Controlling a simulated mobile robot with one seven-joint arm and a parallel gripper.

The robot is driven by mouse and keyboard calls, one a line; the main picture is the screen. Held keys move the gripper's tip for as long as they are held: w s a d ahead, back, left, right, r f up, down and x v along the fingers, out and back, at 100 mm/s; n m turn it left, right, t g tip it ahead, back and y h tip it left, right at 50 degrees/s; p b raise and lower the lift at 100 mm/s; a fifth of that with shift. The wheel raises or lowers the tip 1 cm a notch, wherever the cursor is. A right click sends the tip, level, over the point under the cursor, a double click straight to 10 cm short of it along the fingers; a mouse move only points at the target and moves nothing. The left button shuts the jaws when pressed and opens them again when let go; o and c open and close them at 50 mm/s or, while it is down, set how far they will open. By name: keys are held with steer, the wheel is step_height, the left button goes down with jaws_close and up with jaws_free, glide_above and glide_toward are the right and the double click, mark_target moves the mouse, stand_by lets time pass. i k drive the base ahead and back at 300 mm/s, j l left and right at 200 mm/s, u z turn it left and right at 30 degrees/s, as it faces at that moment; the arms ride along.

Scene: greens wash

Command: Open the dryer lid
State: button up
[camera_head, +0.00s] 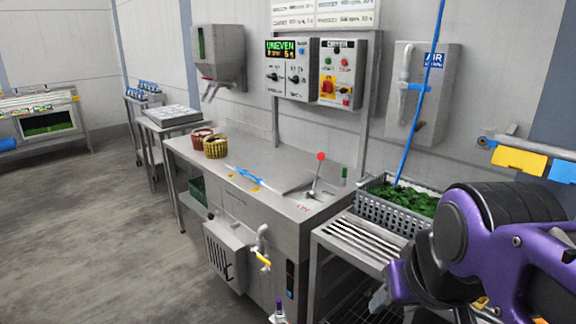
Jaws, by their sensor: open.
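The dryer is the steel cabinet (262,235) in the middle of the head view. A flat steel lid (282,180) appears to lie level and closed in its top, with a blue bar (243,173) along its left side. A lever with a red knob (321,157) stands at the right of the top. My purple arm fills the lower right. What seem to be the pale, purple-marked tips of my gripper (328,308) show at the bottom edge, spread apart and empty, in front of and below the dryer top. The rest of the gripper is cut off or hidden.
A crate of greens (362,200) stands on a slatted rack right of the dryer, close to my arm. A blue hose (421,95) hangs above it. A red basket (201,138) and a yellow basket (216,147) sit at the top's far left. Floor at left is clear.

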mark_target(277, 175)
steer(key=i+j+z, duration=0.15)
steer(key=j+z, duration=0.25)
steer(key=i+j+z, duration=0.15)
steer(key=z, duration=0.25)
steer(key=i+j+z, duration=0.2)
steer(key=j, duration=0.2)
steer(key=j+z, duration=0.2)
steer(key=j, duration=0.25)
steer(key=j+z, duration=0.2)
steer(key=j, duration=2.3)
steer(key=l+u, duration=0.15)
steer(key=u, duration=0.3)
steer(key=i+u, duration=0.15)
steer(key=j+z, duration=0.4)
steer(key=i+j, duration=0.05)
steer(key=j, duration=0.05)
